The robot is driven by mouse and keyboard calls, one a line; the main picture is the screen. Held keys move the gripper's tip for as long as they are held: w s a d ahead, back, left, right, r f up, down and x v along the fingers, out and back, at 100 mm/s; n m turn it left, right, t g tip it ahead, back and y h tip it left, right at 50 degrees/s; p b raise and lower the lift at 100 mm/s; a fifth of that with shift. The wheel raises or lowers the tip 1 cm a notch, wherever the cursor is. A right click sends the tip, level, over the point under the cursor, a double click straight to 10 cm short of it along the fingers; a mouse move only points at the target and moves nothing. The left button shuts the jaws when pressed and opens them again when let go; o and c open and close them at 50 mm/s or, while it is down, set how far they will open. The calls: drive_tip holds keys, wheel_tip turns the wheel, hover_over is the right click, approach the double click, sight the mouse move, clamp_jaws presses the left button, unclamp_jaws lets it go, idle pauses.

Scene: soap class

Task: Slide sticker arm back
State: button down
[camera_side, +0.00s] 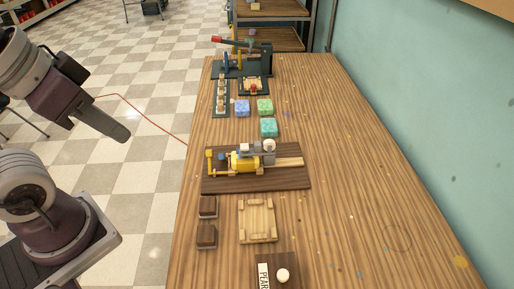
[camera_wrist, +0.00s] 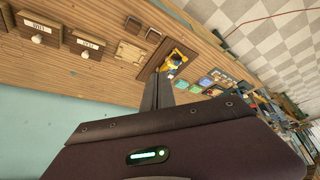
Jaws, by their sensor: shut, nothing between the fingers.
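A small machine with a yellow cylinder (camera_side: 243,162), grey parts and a pale wooden rail (camera_side: 288,162) sits on a dark board (camera_side: 222,184) mid-table. It also shows in the wrist view, with its yellow part (camera_wrist: 170,64) beyond my fingers. A second device with a red-tipped lever (camera_side: 219,39) stands on a dark base at the far end. I cannot tell for sure which part is the sticker arm. My gripper (camera_side: 121,135) is shut and empty, in the air left of the table, apart from everything. In the wrist view its fingers (camera_wrist: 157,92) are together.
Blue (camera_side: 242,108), green (camera_side: 265,106) and teal (camera_side: 268,127) soap blocks lie behind the machine. Two dark blocks (camera_side: 207,207) and a pale wooden tray (camera_side: 257,220) lie nearer. A labelled box with a white knob (camera_side: 283,275) is at the front. The table's right side is mostly clear, beside a wall.

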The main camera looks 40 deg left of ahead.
drive_tip(key=c, duration=1.8)
unclamp_jaws()
drive_tip(key=shift+w+r, duration=0.1)
drive_tip(key=shift+w, duration=0.1)
drive_tip(key=o, duration=0.5)
drive_tip(key=shift+m+g, duration=0.6)
drive_tip(key=shift+m, duration=0.3)
drive_tip(key=w, duration=0.2)
drive_tip(key=w+r, duration=0.1)
drive_tip(key=w, duration=0.1)
drive_tip(key=w+r, duration=0.1)
drive_tip(key=w, duration=0.1)
drive_tip(key=shift+w, duration=0.2)
drive_tip(key=m+g, duration=0.4)
drive_tip(key=m, duration=0.3)
hover_over(258, 143)
wheel_tip(258, 143, down, 16)
wheel_tip(258, 143, down, 9)
drive_tip(key=shift+f, duration=0.1)
clamp_jaws()
